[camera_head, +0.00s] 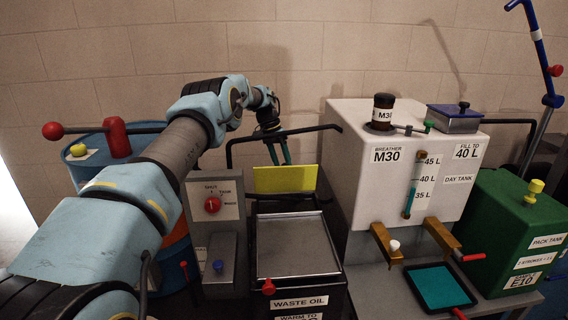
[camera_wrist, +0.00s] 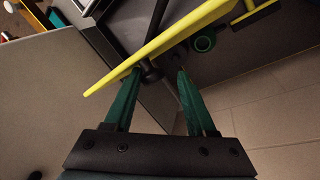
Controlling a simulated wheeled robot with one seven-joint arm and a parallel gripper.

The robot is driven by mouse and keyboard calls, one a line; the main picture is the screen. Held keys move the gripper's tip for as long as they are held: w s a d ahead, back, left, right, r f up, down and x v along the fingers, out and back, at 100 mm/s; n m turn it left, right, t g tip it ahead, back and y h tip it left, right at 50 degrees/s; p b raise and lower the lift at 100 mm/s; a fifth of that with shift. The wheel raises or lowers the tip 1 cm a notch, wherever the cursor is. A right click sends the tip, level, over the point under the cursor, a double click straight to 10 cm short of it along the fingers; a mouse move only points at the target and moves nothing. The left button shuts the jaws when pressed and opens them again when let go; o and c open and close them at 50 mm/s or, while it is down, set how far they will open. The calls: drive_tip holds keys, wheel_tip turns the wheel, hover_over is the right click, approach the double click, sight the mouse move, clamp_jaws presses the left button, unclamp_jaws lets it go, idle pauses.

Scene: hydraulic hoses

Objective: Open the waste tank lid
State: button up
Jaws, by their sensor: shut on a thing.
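The waste tank (camera_head: 297,304), a dark box labelled WASTE OIL, stands at the front centre in the head view. A yellow plate, which looks like its lid (camera_head: 285,179), stands raised near upright behind the grey tray-like top. My gripper (camera_head: 278,158) is at the lid's upper edge, with its fingertips partly hidden behind it. In the wrist view the yellow lid (camera_wrist: 175,42) is seen nearly edge-on. My green fingers (camera_wrist: 158,75) are shut on a dark knob (camera_wrist: 150,73) beside the lid. The hinge is not clearly visible.
The white day tank (camera_head: 350,185) stands close to the right, with a dark pipe (camera_head: 285,131) running behind the lid. A panel with a red knob (camera_head: 212,205) is at left. A green pack tank (camera_head: 515,235) is at far right. A brick wall closes the back.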

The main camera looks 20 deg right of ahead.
drive_tip(key=shift+o, duration=1.3)
drive_tip(key=shift+s+a+f, duration=0.15)
drive_tip(key=shift+f, duration=0.1)
drive_tip(key=shift+r, duration=0.1)
drive_tip(key=shift+d+r, duration=0.15)
drive_tip(key=shift+d, duration=0.2)
drive_tip(key=v, duration=1)
drive_tip(key=shift+r+b, duration=0.35)
drive_tip(key=shift+a, duration=0.2)
